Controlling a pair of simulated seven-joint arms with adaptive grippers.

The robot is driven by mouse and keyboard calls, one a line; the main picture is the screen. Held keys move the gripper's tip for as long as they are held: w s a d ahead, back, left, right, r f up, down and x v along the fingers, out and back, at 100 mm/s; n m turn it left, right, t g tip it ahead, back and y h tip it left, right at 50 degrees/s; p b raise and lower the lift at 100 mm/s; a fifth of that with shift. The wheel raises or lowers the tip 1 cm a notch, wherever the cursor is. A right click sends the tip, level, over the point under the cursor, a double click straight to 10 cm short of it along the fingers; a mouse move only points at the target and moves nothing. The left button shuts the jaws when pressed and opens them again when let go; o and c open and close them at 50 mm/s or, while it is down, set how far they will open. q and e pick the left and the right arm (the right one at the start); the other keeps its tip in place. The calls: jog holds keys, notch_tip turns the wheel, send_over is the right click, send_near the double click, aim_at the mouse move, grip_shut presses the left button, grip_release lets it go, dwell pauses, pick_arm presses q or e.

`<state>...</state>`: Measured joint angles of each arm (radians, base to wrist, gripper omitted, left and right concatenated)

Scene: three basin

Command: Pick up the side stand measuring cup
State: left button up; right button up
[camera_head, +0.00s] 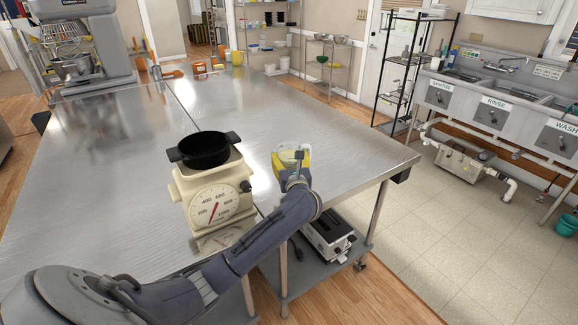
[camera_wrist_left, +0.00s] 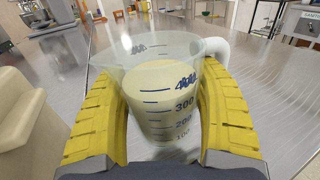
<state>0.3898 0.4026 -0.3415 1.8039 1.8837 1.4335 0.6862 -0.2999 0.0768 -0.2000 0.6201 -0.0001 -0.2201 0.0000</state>
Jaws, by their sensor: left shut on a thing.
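The measuring cup (camera_wrist_left: 165,95) is clear, with blue marks and a pale cream filling, and its handle points right in the left wrist view. My left gripper (camera_wrist_left: 160,120) has its yellow fingers closed around the cup's sides. In the head view the cup (camera_head: 292,151) shows at the end of my left arm, at the right front part of the steel table. My left gripper (camera_head: 291,164) partly covers it there. I cannot tell whether the cup's base touches the table. My right gripper is not in view.
A cream kitchen scale (camera_head: 215,197) with a black pot (camera_head: 203,150) on it stands just left of the cup. The steel table (camera_head: 240,105) is clear behind the cup. A mixer (camera_head: 80,45) stands at the far left. Sinks (camera_head: 500,100) line the right wall.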

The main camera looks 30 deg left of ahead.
pick_arm(q)
notch_tip(320, 180, up, 14)
dwell(1.1)
jog(key=shift+r, duration=0.25)
dwell(0.4)
jog(key=o, duration=0.7)
jog(key=shift+c, duration=0.2)
jog(key=c, duration=0.8)
jog(key=shift+o, duration=0.2)
